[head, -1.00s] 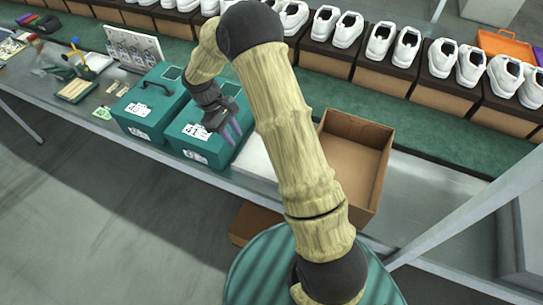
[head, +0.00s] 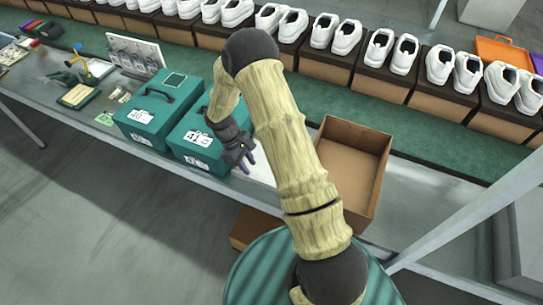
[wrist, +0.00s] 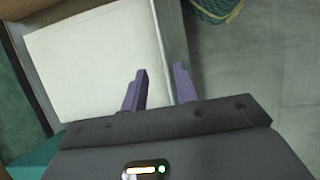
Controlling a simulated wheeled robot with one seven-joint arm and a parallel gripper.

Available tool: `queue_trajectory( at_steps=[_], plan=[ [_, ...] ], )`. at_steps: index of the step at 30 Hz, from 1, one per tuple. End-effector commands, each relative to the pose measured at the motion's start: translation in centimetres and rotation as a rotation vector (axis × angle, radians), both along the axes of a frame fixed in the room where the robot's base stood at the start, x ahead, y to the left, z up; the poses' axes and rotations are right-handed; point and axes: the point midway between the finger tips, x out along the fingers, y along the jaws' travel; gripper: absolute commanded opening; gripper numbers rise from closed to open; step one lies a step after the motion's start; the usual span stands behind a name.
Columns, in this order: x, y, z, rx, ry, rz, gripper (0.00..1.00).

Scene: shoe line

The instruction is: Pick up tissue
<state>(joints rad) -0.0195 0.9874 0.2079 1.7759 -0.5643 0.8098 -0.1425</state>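The tissue appears as a flat white stack (head: 262,165) on the table's front edge, between a teal box and the open cardboard box; my gripper and arm hide part of it. It fills the upper left of the wrist view as a white block (wrist: 95,60). My gripper (head: 247,160) is over its left part in the head view. In the wrist view, my gripper (wrist: 160,86) has its two purple fingers apart with nothing between them. The left finger shows against the white top and the right finger near its right side edge. Contact cannot be told.
The open, empty cardboard box (head: 350,165) stands right of the tissue. Two teal boxes with handles (head: 150,112) stand left. White shoes on boxes (head: 450,75) line the back. Small tools (head: 75,80) lie at far left. Bare floor (wrist: 255,75) lies beyond the table edge.

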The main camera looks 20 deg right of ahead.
Motion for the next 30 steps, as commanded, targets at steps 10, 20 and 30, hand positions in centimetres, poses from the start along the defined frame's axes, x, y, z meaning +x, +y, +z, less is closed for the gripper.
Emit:
queue_trajectory(
  at_steps=[10,20,30],
  plan=[
    [-0.4,-0.4,-1.5,0.000,-0.002,-0.001,0.29],
    [-1.3,-0.8,-2.9,0.000,0.004,0.000,0.29],
    [-2.2,-1.6,-6.2,0.000,0.000,0.000,0.29]
  ],
)
